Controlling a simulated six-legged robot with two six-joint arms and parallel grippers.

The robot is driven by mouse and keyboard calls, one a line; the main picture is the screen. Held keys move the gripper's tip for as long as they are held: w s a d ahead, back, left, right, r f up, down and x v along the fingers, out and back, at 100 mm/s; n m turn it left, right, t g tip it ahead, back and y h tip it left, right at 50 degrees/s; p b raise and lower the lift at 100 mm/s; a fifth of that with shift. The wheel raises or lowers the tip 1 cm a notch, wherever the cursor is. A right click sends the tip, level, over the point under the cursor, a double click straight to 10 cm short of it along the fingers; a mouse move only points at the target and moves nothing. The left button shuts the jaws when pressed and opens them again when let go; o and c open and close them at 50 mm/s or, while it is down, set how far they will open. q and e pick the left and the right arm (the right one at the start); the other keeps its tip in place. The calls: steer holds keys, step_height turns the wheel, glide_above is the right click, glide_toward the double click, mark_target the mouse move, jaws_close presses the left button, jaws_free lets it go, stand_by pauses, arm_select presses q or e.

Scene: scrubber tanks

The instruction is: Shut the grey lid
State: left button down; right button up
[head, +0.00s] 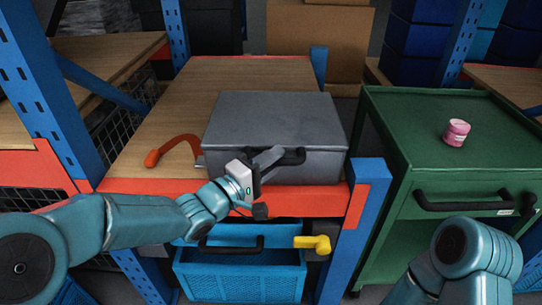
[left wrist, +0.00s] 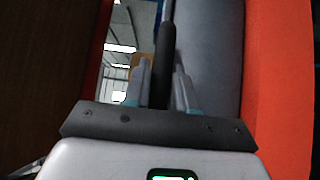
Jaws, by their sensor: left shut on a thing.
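A grey box with a flat grey lid (head: 270,115) sits on the wooden shelf at the middle of the head view. A black bar handle (head: 295,156) runs along its front. My left gripper (head: 270,158) is at the left part of this handle and shut on it. In the left wrist view the dark handle (left wrist: 162,70) stands between the fingers of my left gripper (left wrist: 161,85). The lid looks level in the head view; I cannot tell whether a gap is left under its front edge. My right gripper is out of view.
A blue crate (head: 240,283) and a yellow handle (head: 313,243) are below the shelf. A blue rack post (head: 352,240) stands close right. A green cabinet (head: 400,140) holds a pink jar (head: 456,132).

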arm_select(q)
steer(key=shift+f, duration=0.25)
steer(key=c, duration=1.2)
jaws_free()
steer(key=shift+d, duration=0.1)
steer(key=shift+o, duration=0.9)
steer(key=shift+w+d+f, duration=0.1)
steer(key=shift+w+f, duration=0.1)
steer(key=shift+w, duration=0.15)
steer(key=shift+s+r, duration=0.25)
steer(key=shift+s, duration=0.1)
steer(key=shift+a+f, duration=0.15)
steer(key=shift+a, duration=0.2)
steer(key=r+p+v, duration=0.1)
steer(key=v, duration=1.5)
steer(key=shift+s+f, duration=0.15)
steer(key=shift+f, duration=0.15)
steer(key=shift+d, duration=0.15)
